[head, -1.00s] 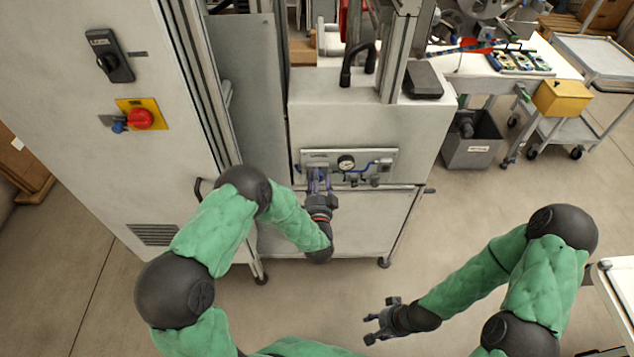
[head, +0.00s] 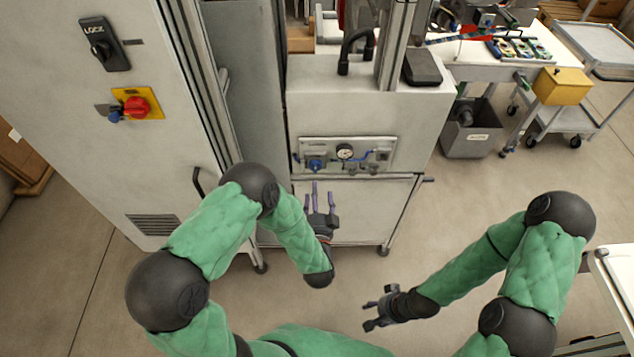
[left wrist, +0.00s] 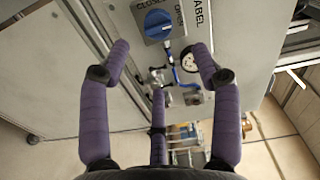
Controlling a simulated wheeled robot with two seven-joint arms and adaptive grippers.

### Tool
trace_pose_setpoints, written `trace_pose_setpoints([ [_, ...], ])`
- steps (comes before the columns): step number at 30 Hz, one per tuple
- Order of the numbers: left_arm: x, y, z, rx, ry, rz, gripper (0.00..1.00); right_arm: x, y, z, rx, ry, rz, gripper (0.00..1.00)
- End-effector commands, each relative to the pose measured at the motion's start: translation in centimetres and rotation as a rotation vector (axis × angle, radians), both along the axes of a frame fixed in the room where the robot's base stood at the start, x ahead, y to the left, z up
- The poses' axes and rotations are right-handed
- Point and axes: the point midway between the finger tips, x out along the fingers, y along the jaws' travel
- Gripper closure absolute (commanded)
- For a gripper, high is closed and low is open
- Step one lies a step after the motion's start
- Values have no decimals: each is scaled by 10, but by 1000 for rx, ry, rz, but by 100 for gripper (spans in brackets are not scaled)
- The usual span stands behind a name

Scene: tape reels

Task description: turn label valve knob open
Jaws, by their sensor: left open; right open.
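The blue label valve knob (head: 316,165) sits at the left of a grey panel (head: 380,160) on the white cabinet's front. In the left wrist view the knob (left wrist: 158,25) has a plate marked CLOSED and OPEN beside it, with LABEL printed nearby; I cannot tell clearly which mark it points to. My left gripper (head: 320,190) is open and empty, just in front of and below the knob, apart from it. Its purple fingers (left wrist: 161,65) are spread in the left wrist view. My right gripper (head: 374,308) is open and empty over the floor, away from the panel.
A round gauge (head: 345,152) and blue tubing with small fittings are right of the knob. A tall cabinet with a red rotary switch (head: 137,107) stands at left. A grey bin (head: 472,130) and carts stand at right. The floor before the panel is open.

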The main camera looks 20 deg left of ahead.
Motion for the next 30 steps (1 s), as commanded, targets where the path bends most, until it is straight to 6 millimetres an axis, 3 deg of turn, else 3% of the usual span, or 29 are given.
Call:
trace_pose_setpoints([
  [7, -20, -6, 1, 1, -3, 0, 36, 0, 0, 0, 0, 0, 0, 52],
  [25, -21, -6, 0, -4, 1, -1, 36, 0, 0, 0, 0, 0, 0, 52],
  [30, -15, -7, -24, -150, 82, -31, 36, 0, 0, 0, 0, 0, 0, 52],
])
